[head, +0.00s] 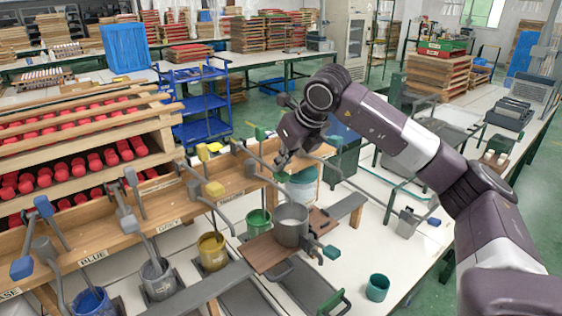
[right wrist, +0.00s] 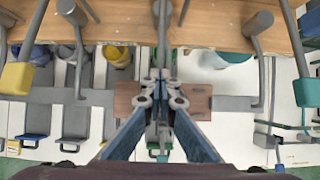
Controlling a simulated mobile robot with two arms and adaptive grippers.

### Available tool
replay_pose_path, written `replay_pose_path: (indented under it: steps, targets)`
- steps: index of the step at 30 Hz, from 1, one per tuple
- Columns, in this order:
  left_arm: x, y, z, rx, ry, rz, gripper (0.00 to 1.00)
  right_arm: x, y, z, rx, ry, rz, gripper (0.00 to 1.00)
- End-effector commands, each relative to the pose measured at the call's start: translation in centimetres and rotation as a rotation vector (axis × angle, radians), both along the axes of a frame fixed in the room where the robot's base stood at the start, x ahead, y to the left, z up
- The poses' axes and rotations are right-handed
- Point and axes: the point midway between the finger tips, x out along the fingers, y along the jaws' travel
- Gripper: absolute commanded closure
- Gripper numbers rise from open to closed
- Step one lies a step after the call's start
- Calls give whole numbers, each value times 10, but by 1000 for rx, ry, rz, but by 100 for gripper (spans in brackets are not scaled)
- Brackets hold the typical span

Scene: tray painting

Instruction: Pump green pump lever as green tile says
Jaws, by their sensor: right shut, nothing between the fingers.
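My right gripper (head: 284,164) is shut and empty at the front of the wooden pump shelf. A green handle end (head: 282,177), apparently of the green pump lever, shows right beneath its fingertips; I cannot tell whether they touch. In the right wrist view the shut fingers (right wrist: 160,84) cover the lower end of a grey lever arm (right wrist: 162,18). A green pot (head: 258,220) stands below on the white table. I cannot make out a green tile with a readable mark. My left gripper is not in view.
A grey metal pot (head: 291,226) sits on a brown board (head: 262,252) on the rail. A teal bucket (head: 301,190) is close behind the gripper. A teal cup (head: 377,287) stands at the front.

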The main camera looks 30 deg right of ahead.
Motion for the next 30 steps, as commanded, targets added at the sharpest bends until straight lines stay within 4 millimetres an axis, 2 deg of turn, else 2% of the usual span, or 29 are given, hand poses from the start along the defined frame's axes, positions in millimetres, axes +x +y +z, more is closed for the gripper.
replay_pose_path:
  steps: [1, 16, 23, 30]
  targets:
    - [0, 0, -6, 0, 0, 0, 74, 0, 0, -8, 0, 2, 0, 100]
    - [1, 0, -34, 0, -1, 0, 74, 0, 0, -43, 0, 3, 0, 100]
    - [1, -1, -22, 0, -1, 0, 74, 0, 0, -29, 0, 3, 0, 100]
    - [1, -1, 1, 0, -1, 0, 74, 0, 0, 1, 0, 2, 0, 100]
